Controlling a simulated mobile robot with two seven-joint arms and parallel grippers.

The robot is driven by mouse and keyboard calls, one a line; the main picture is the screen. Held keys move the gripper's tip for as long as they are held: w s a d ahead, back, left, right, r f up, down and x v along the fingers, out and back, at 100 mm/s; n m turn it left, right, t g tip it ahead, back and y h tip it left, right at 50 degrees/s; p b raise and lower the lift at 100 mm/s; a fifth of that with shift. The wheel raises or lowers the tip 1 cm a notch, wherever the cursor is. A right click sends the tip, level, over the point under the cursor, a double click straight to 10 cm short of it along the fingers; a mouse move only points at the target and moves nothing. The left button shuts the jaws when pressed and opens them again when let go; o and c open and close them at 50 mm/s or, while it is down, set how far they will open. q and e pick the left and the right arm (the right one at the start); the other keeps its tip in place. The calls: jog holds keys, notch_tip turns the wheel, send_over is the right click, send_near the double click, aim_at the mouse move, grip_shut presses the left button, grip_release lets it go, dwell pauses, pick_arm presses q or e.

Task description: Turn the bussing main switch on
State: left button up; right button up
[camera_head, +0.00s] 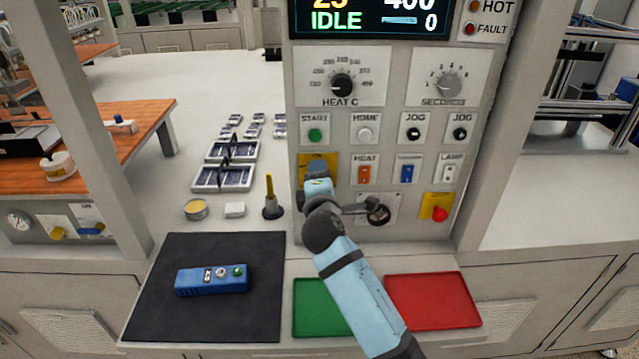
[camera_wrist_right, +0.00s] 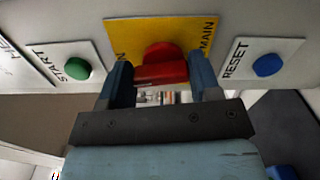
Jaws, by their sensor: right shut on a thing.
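The main switch is a red handle (camera_wrist_right: 165,62) on a yellow plate (camera_wrist_right: 135,30) marked MAIN, seen in the right wrist view. Part of an ON label shows at the plate's left. In the head view the yellow plate (camera_head: 316,158) sits on the grey control panel (camera_head: 400,225), below the START button, and my arm hides the handle there. My right gripper (camera_wrist_right: 162,85) is shut on the red handle, one dark blue finger on each side of it; it also shows in the head view (camera_head: 317,182). My left gripper is not in view.
A green START button (camera_wrist_right: 77,68) and a blue RESET button (camera_wrist_right: 267,65) flank the plate. A red stop knob (camera_head: 440,214) is at the panel's lower right. Below lie a green tray (camera_head: 315,310), a red tray (camera_head: 435,300) and a blue handheld device (camera_head: 212,280) on a black mat.

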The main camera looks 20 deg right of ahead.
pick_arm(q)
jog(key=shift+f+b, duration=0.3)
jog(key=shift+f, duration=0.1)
pick_arm(e)
jog(key=shift+f+m, duration=0.1)
jog(key=shift+m, duration=0.7)
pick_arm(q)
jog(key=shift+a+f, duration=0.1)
pick_arm(e)
jog(key=o, duration=0.9)
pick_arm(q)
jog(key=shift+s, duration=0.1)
pick_arm(e)
jog(key=shift+s, duration=0.1)
